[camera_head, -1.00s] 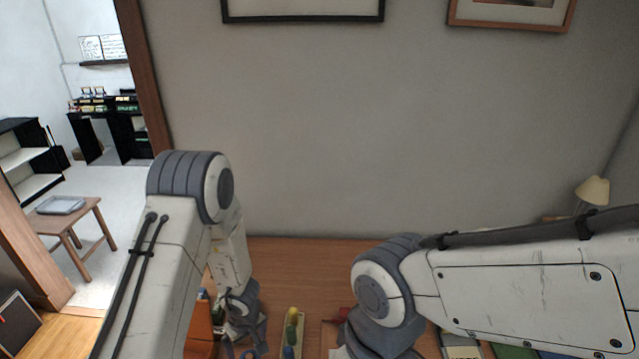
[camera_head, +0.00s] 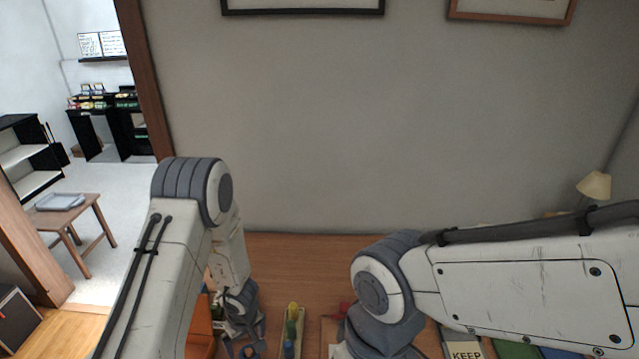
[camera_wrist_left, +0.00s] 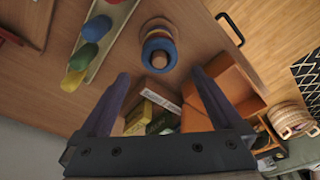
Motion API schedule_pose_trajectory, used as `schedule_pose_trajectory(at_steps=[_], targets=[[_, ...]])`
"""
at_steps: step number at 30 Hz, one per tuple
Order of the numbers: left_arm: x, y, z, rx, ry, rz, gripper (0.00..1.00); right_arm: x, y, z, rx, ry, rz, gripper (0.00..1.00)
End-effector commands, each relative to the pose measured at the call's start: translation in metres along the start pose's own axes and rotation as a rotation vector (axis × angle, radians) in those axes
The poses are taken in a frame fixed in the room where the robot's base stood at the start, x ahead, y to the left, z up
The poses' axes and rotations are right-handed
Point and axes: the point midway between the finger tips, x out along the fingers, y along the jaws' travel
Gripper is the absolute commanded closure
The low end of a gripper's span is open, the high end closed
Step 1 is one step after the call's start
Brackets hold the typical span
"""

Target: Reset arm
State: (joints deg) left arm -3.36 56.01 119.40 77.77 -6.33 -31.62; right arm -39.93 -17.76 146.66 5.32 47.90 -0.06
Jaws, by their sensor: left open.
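My left gripper (camera_head: 246,348) is low over the wooden table (camera_head: 300,250) in the head view, at the end of my bent left arm. In the left wrist view its two dark fingers (camera_wrist_left: 163,80) are spread apart with nothing held between them. A ring stacking toy (camera_wrist_left: 160,50) stands on the table beyond the fingertips. Several small boxes or books (camera_wrist_left: 148,118) show between the fingers, beside an orange box (camera_wrist_left: 235,85). My right arm reaches in from the right in the head view; its gripper is out of sight.
A narrow tray (camera_wrist_left: 108,48) with colored egg-shaped pieces lies beside the stacking toy; the pieces also show in the head view (camera_head: 292,325). A book marked KEEP (camera_head: 463,350) and a lamp (camera_head: 594,186) are at the right. A wall is behind the table. A wicker basket (camera_wrist_left: 290,118) stands nearby.

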Motion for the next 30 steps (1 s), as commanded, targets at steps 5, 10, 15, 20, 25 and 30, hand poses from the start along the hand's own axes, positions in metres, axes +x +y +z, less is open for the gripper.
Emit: schedule_pose_trajectory(at_steps=[5,10,15,20,25,30], targets=[[-0.027,0.0,-0.004,0.0,0.0,0.0,0.0,-0.029,-0.002,-0.002,-0.004,0.0,0.0,0.0],[-0.029,0.0,-0.004,0.03,0.001,0.008,0.0,-0.027,-0.002,-0.002,-0.007,0.001,0.0,0.0],[-0.029,-0.001,-0.002,0.13,0.004,0.033,0.0,-0.012,-0.001,0.0,-0.005,-0.001,0.0,0.0],[-0.03,-0.002,0.001,0.229,0.003,0.054,0.0,0.001,0.0,0.0,-0.003,-0.001,0.0,0.0],[-0.031,-0.005,0.005,0.334,0.005,0.073,0.0,0.015,0.001,0.001,-0.002,0.0,0.0,0.0],[-0.032,-0.009,0.011,0.434,0.003,0.087,0.0,0.028,0.002,0.002,-0.001,0.0,0.0,0.0]])
